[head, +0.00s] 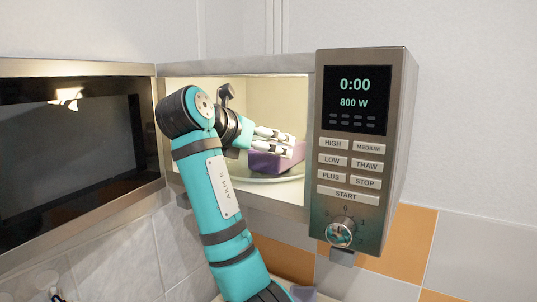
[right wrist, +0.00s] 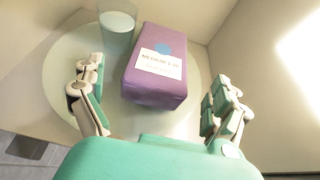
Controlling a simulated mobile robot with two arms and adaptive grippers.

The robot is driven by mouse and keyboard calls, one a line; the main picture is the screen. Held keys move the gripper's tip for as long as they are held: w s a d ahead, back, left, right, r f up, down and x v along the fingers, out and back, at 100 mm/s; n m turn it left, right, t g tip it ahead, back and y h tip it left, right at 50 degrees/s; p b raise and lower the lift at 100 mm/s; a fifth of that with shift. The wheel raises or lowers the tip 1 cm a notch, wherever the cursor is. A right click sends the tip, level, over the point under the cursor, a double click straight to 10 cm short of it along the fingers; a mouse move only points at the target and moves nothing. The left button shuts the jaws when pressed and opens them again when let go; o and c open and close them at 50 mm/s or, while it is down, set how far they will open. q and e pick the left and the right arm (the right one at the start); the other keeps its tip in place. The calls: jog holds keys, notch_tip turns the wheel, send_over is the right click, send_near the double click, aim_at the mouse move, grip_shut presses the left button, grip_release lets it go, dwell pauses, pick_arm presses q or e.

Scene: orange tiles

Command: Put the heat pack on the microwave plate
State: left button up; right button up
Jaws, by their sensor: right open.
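The heat pack is a purple block (head: 264,162) inside the open microwave, partly hidden behind my fingers in the head view. In the right wrist view the heat pack (right wrist: 155,88) has a white label with a blue mark and appears to rest on the pale round microwave plate (right wrist: 62,88). The plate's rim (head: 275,180) also shows below the pack in the head view. My right gripper (head: 288,145) reaches into the microwave. In the right wrist view its fingers (right wrist: 160,72) are spread open on both sides of the pack, with gaps on both sides. My left gripper is out of view.
A translucent cup-like object (right wrist: 117,35) stands beside the pack, near the plate's far edge. The microwave door (head: 75,125) is swung open to the left. The control panel (head: 358,150) is right of the opening. The cavity walls (right wrist: 225,35) are close around the plate.

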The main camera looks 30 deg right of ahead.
jog(key=b+v, duration=0.2)
jog(key=v, duration=0.6)
jog(key=shift+a+b, duration=0.2)
jog(key=shift+b, duration=0.2)
jog(key=shift+d, duration=0.1)
